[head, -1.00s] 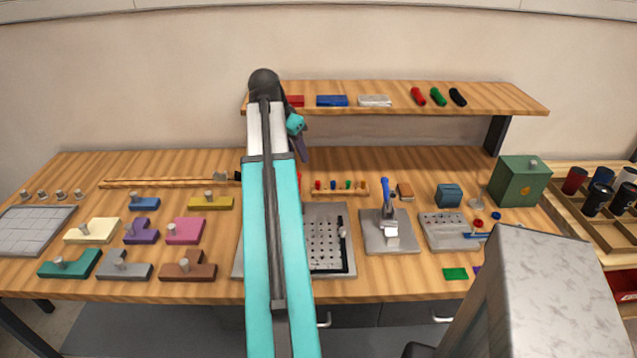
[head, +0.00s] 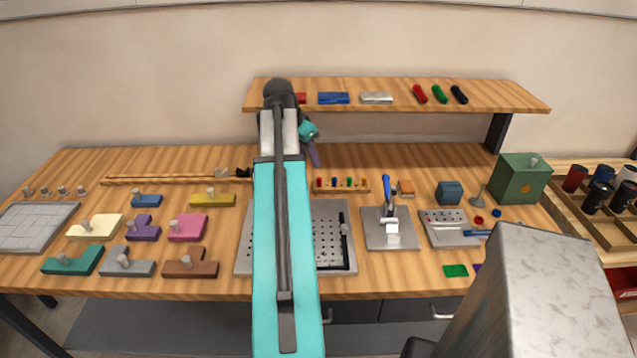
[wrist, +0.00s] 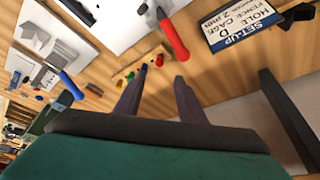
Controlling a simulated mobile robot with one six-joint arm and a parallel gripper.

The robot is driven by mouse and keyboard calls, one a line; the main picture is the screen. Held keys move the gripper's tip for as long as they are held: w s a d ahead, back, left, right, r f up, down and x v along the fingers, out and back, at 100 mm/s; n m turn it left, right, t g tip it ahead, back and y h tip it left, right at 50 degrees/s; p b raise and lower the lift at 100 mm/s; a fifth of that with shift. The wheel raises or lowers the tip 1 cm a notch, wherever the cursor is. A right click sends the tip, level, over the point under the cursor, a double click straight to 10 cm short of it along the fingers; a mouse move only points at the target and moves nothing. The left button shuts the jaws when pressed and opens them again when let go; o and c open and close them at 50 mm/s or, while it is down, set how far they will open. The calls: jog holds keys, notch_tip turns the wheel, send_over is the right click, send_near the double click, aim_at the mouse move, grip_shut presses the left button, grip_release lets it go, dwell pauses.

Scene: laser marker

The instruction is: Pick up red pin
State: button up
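The red pin (head: 319,183) stands at the left end of a small wooden rack (head: 342,191), in a row with blue, green and yellow pins. In the wrist view the red pin (wrist: 159,60) shows just beyond and between my fingertips, not gripped. My gripper (wrist: 161,72) is open and empty, its two dark fingers apart. In the head view my gripper (head: 315,156) hangs above and behind the rack's left end, partly hidden by my arm. The left fingertip covers part of the rack in the wrist view.
A perforated plate (head: 328,212) lies in front of the rack, partly behind my arm. A metal stand with a blue handle (head: 387,190) is to its right. A shelf (head: 420,104) overhangs the back. A red-handled tool (wrist: 173,40) lies beyond the fingers in the wrist view.

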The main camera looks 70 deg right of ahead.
send_over(319, 179)
jog(key=w+a, duration=0.1)
jog(key=a, duration=0.1)
jog(key=shift+w+a+f+p, duration=0.1)
jog(key=shift+f+p, duration=0.1)
jog(key=shift+f, duration=1)
jog(key=shift+w+f+p, duration=0.1)
jog(key=shift+f+p, duration=0.05)
jog(key=shift+f, duration=1)
jog(key=shift+s+f, duration=0.1)
jog(key=shift+p+x, duration=0.95)
jog(key=shift+x, duration=1.55)
jog(key=shift+s, duration=0.1)
grip_shut()
